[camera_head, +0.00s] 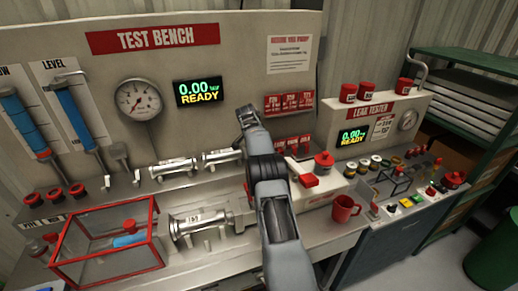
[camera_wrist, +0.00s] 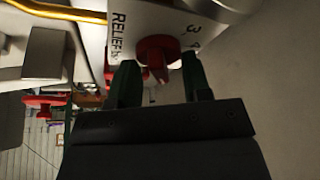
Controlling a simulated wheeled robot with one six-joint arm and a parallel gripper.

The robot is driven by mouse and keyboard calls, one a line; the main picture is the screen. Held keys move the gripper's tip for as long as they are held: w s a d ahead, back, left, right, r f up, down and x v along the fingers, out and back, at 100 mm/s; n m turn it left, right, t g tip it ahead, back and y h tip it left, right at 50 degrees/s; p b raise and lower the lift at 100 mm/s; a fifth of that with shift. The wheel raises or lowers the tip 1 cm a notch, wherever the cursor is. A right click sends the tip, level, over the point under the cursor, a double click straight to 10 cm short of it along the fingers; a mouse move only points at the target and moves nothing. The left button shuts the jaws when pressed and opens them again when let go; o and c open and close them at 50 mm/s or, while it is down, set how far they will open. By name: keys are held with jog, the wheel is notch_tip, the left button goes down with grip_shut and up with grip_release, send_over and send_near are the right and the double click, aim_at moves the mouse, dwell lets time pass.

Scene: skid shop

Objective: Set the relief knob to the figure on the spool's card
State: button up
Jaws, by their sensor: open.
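The red relief knob (camera_wrist: 155,52) shows in the wrist view, on a pale plate (camera_wrist: 185,15) lettered "RELIEF" with a few figures, one reading 3. My gripper (camera_wrist: 157,74) is open, its dark green fingers on either side of the knob's lower part. I cannot tell whether they touch it. The knob's pointer setting is not readable. In the head view my arm covers the middle of the bench, and the knob and fingers cannot be made out. A metal spool (camera_head: 197,222) with a small white card lies at the front; its figure is too small to read surely.
Two more spools (camera_head: 173,167) lie behind it. A red-framed clear box (camera_head: 105,240) stands front left, a red mug (camera_head: 345,208) right of my arm. The test bench display (camera_head: 198,92) reads 0.00 READY. The leak tester (camera_head: 372,120) and a green shelf stand right.

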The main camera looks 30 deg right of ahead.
jog(key=shift+f, duration=0.35)
jog(key=shift+c, duration=0.3)
jog(key=shift+c, duration=0.7)
jog(key=shift+n+t+b, duration=0.3)
jog(key=shift+n+b, duration=0.3)
jog(key=shift+n, duration=0.1)
jog(key=shift+r+n, duration=0.1)
jog(key=shift+n, duration=0.3)
jog(key=shift+n+t+y+b, duration=0.3)
jog(key=shift+n+t+y, duration=0.15)
jog(key=shift+n, duration=0.75)
jog(key=shift+r, duration=0.1)
